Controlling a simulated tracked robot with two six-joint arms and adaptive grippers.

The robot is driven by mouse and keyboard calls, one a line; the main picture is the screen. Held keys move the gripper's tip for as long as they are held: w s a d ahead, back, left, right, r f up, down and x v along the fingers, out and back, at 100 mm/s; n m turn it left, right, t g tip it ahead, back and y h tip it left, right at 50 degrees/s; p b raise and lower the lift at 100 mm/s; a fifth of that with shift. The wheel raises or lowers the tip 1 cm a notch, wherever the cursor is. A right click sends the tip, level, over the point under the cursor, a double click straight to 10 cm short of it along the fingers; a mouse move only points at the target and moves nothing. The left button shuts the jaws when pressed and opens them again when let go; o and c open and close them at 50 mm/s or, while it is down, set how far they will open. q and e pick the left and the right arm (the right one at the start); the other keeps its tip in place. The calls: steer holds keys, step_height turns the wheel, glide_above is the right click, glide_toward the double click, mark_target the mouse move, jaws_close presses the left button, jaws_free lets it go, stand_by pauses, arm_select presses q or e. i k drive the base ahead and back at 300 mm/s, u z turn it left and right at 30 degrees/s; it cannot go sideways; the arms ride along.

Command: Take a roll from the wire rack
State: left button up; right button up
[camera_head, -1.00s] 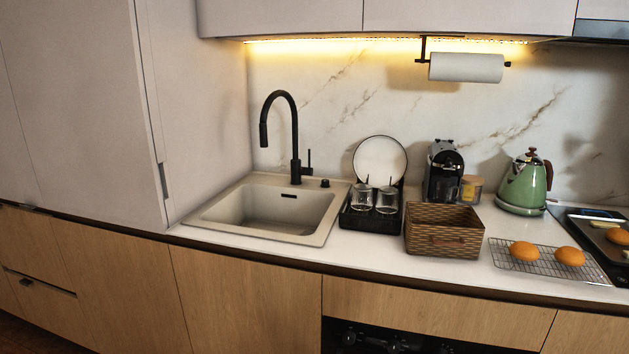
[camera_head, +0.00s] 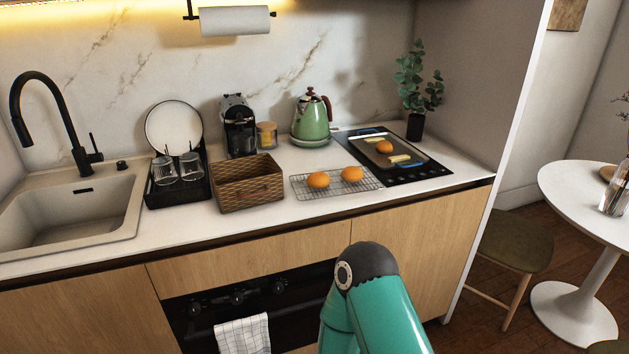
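The wire rack (camera_head: 298,186) lies on the white counter, right of the wicker basket. Two round orange-brown rolls sit on it side by side: a left roll (camera_head: 318,180) and a right roll (camera_head: 352,174). Another similar roll (camera_head: 384,147) lies on a tray on the cooktop behind. A teal arm link of mine with a dark joint shows at the bottom, in front of the lower cabinets. Neither of my grippers is in view.
The wicker basket (camera_head: 247,186) stands left of the rack and looks empty. A green kettle (camera_head: 311,122) stands behind the rack, and the black cooktop (camera_head: 446,168) lies to its right. A dish rack (camera_head: 161,190) and sink (camera_head: 127,207) are at left. A round table (camera_head: 562,180) and stool (camera_head: 514,240) stand at right.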

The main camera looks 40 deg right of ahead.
mark_target(317, 180)
steer(key=k, duration=1)
steer(key=z, duration=4.45)
steer(key=k, duration=0.1)
steer(key=u, duration=2.85)
steer(key=i, duration=2.35)
steer(key=u, duration=2.15)
